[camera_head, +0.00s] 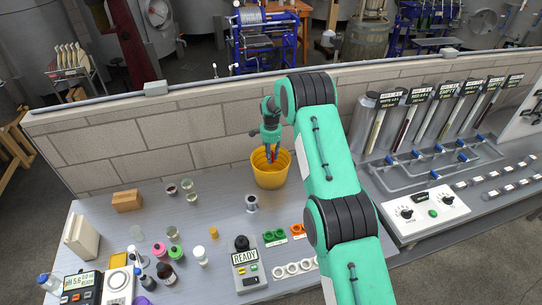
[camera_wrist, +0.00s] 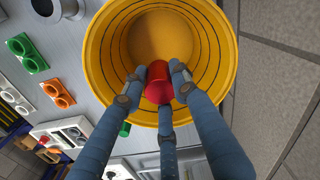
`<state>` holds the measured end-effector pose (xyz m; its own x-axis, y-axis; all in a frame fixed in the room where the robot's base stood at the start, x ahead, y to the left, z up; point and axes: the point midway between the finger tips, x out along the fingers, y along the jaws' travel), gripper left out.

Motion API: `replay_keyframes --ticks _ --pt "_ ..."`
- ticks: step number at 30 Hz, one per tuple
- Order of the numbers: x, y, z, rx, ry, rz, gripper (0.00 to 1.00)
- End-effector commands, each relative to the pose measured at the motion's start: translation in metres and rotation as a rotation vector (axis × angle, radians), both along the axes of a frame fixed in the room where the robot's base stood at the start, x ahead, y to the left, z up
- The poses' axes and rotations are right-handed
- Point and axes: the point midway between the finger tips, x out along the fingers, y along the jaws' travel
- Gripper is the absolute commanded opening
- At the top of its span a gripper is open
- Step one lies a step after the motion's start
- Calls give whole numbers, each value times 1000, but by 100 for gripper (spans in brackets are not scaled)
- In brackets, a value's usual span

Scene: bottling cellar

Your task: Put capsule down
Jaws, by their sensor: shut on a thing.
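The capsule (camera_wrist: 158,88) is red and small. In the wrist view it sits between the blue-grey fingers of my gripper (camera_wrist: 158,82), which is shut on it. A yellow bucket (camera_wrist: 220,92) lies behind the capsule in that view, and the capsule shows against its open mouth. In the head view my gripper (camera_head: 271,152) points down at the mouth of the yellow bucket (camera_head: 268,179), with its fingertips at or inside the rim. I cannot tell how far the capsule is above the bucket's floor.
A block wall (camera_head: 150,145) runs right behind the bucket. A small metal cup (camera_head: 252,203), green (camera_head: 274,237) and orange (camera_head: 298,230) holders and a READY device (camera_head: 245,268) stand in front. Glasses (camera_head: 189,188) and bottles stand to the left. Valve piping (camera_head: 435,165) is at right.

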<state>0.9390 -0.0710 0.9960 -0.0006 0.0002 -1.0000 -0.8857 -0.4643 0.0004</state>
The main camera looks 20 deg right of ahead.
Motion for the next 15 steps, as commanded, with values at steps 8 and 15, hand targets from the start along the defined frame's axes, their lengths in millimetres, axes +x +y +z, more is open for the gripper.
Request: replay_keyframes --ticks 8,15 --pt "0 0 0 0 0 0 36" --pt "0 0 0 0 0 0 50"
